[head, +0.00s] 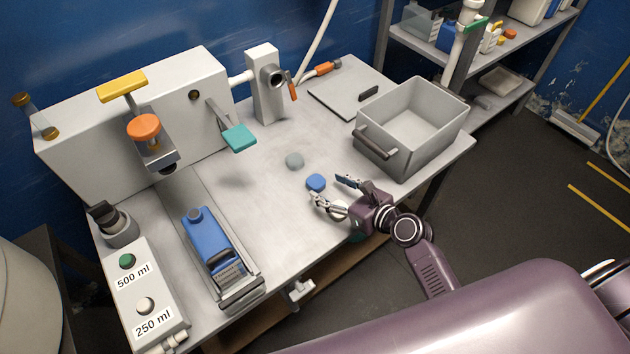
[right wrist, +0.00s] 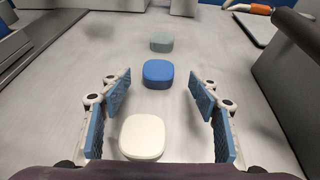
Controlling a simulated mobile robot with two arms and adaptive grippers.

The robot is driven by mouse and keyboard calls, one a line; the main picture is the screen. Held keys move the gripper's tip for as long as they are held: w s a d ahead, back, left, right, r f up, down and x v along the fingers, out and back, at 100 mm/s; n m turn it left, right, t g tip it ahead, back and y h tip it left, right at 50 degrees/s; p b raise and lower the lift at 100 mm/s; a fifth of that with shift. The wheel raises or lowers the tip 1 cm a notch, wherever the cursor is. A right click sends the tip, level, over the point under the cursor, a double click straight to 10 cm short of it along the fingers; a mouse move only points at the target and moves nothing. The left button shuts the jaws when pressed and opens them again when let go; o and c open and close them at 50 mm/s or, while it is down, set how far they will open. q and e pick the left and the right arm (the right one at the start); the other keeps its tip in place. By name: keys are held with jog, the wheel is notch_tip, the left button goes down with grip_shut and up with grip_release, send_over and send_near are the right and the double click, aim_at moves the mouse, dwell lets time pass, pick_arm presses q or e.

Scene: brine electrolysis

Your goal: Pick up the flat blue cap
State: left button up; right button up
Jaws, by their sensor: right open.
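The flat blue cap (head: 316,182) lies on the grey bench top, in front of my right gripper. In the right wrist view the blue cap (right wrist: 158,74) lies just beyond the fingertips, near the middle between them. My right gripper (head: 334,192) is open and comes in from the right, low over the bench. In the right wrist view its blue-padded fingers (right wrist: 158,92) stand wide apart. A white cap (right wrist: 143,137) lies between the fingers, nearer the palm. A grey-green cap (right wrist: 162,41) lies beyond the blue one and shows in the head view (head: 294,160). My left gripper is not in view.
A grey open bin (head: 420,150) stands to the right of my right gripper, with its handle facing the caps. A blue bottle (head: 208,240) lies in a holder at the left. A dispenser with a teal lever (head: 238,138) stands behind.

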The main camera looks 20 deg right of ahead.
aim_at(318, 183)
jog(key=x, duration=0.4)
jog(key=shift+a+f, duration=0.1)
jog(key=shift+w+a+f, duration=0.1)
jog(key=shift+w, duration=0.05)
jog(key=shift+c, duration=0.6)
jog(key=c, duration=0.7)
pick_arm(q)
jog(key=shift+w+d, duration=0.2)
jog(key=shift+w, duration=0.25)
pick_arm(e)
jog(key=shift+c, duration=0.9)
